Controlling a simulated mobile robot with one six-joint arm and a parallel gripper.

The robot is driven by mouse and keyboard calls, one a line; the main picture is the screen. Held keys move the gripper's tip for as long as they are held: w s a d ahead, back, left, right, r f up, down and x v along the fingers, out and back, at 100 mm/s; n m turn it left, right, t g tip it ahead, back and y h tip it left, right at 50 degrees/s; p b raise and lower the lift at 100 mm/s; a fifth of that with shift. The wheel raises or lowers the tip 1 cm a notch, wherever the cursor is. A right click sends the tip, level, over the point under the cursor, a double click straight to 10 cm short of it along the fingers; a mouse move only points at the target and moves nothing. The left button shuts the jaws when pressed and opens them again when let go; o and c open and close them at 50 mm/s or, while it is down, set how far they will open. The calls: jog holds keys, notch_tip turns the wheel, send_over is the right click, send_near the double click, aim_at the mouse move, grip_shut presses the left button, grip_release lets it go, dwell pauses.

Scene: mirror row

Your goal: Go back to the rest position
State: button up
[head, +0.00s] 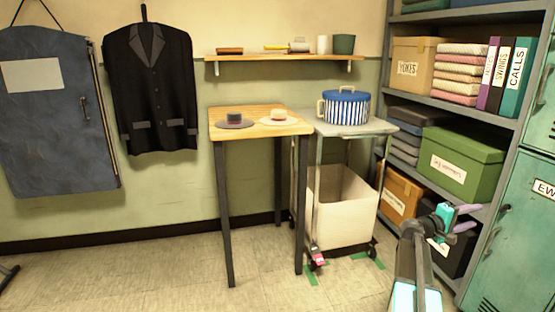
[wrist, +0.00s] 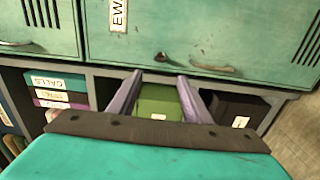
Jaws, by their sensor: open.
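My gripper (head: 465,218) is at the lower right in the head view, held up in front of the shelf unit. Its two purple-grey fingers also show in the wrist view (wrist: 158,98), spread apart with nothing between them. A green box on the shelf shows behind the gap between them. In the head view my arm comes up from the bottom edge.
A wooden table (head: 268,128) bears two hats. Beside it a trolley (head: 345,130) bears a blue striped hatbox (head: 345,108). The shelf unit (head: 455,105) and teal lockers (head: 515,235) stand close at right.

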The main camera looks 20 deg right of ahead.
jog(key=w+a+f+n+t+y+p, duration=0.1)
jog(key=w+a+f+n+t+p, duration=0.15)
jog(key=w+a+p, duration=0.35)
jog(key=w+a+f+n+t+y+p, duration=0.1)
jog(key=w+a+f+p, duration=0.3)
jog(key=a, duration=0.4)
jog(key=s+a+f+n+y+p, duration=0.1)
jog(key=s+a+f+y+p, duration=0.1)
jog(key=a+f+p, duration=0.45)
jog(key=s+a+f+y+p, duration=0.1)
jog(key=a+f+y+p, duration=0.2)
jog(key=a, duration=0.7)
jog(key=s+a+f+m+g+y+p, duration=0.1)
jog(key=s+a+f+g+y+p, duration=0.2)
jog(key=s+a, duration=0.8)
jog(key=s+a+f+m+g+y+p, duration=0.2)
jog(key=s+a+f+g+y+p, duration=0.1)
jog(key=s+a, duration=0.8)
jog(key=s+a+f+m+g+y+p, duration=0.1)
jog(key=s+a+f+g+y+p, duration=0.2)
jog(key=s+a, duration=0.9)
notch_tip(320, 180, down, 3)
jog(key=shift+a+r+y+p, duration=0.2)
jog(key=shift+a+y+p, duration=0.25)
jog(key=shift+y+p, duration=0.5)
